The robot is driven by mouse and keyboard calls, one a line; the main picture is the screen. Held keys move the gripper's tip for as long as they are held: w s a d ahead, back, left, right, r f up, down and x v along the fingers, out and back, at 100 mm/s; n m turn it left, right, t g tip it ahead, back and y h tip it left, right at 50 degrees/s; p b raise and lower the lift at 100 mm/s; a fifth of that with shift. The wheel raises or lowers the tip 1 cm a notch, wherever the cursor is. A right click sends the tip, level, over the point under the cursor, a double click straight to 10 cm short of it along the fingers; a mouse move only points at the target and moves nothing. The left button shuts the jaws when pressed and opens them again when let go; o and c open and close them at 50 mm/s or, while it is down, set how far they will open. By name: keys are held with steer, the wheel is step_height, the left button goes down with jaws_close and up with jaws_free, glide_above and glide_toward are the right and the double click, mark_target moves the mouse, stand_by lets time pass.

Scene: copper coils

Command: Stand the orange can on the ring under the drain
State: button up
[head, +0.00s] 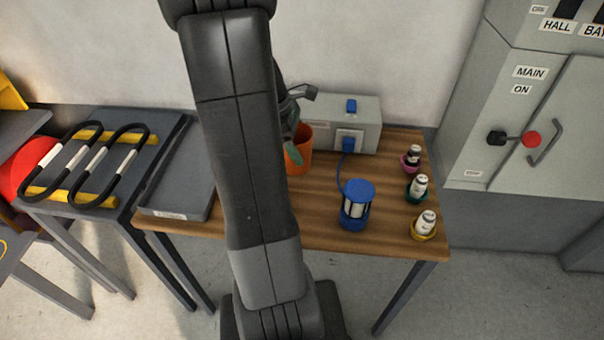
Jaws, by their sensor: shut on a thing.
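The orange can (301,150) stands out just right of my arm, over the back of the wooden table. My gripper (291,142) is partly hidden behind my arm link; its visible part is at the can's left side and rim, shut on the can. I cannot tell whether the can's base touches the table. I cannot make out the drain or the ring under it; my arm covers part of the table.
A grey box (365,118) with a blue plug and cable stands behind a blue lantern-like device (356,205). Several small bottles in coloured cups line the table's (300,232) right edge. A grey tray (180,190) lies left. A grey cabinet (530,120) stands right.

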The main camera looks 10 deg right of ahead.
steer(key=shift+f, duration=3.55)
steer(key=shift+f+b, duration=0.2)
steer(key=shift+b, duration=0.1)
steer(key=o, duration=1)
steer(key=shift+o, duration=0.2)
steer(key=shift+r, duration=0.1)
